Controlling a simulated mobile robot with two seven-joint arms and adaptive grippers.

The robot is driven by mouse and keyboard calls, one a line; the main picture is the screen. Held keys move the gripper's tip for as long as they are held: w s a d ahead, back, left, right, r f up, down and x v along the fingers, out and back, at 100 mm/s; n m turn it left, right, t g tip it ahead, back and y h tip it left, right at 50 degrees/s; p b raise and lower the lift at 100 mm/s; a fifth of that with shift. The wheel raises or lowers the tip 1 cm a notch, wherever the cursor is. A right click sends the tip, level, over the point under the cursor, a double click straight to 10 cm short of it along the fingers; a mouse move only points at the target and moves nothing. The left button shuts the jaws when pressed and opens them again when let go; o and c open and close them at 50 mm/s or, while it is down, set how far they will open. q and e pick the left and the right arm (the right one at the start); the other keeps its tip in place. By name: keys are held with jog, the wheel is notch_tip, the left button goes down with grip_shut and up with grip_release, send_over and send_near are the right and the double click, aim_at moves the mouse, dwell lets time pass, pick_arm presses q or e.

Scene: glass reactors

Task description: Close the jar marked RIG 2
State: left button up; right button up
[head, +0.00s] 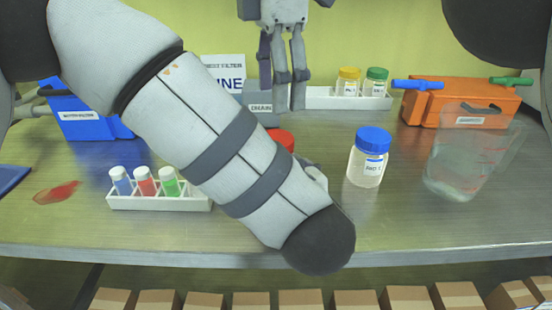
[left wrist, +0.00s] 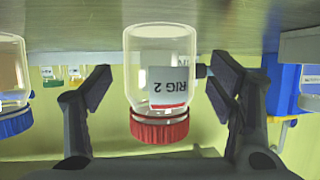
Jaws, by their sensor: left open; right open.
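The jar marked RIG 2 (left wrist: 146,62) is clear glass with a white label. It appears upside down in the left wrist view. Its red lid (left wrist: 160,130) sits at its mouth; I cannot tell how tightly. In the head view only part of the red lid (head: 282,138) shows behind my left arm; the jar body is hidden. My left gripper (left wrist: 160,88) is open, with its fingers on either side of the jar and gaps to both. My right gripper (head: 285,85) is open and empty, pointing down at the back of the table.
A blue-lidded jar (head: 369,158) stands to the right, near a clear beaker (head: 470,155). A tube rack (head: 160,202) is front left. A white tray (head: 325,100) holds yellow- and green-lidded jars. A blue box (head: 92,125) and orange box (head: 460,108) flank the back.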

aim_at(276, 138)
pick_arm(q)
jog(key=shift+x, duration=1.15)
grip_shut()
pick_arm(e)
notch_tip(276, 138, down, 8)
jog(key=shift+c, duration=0.6)
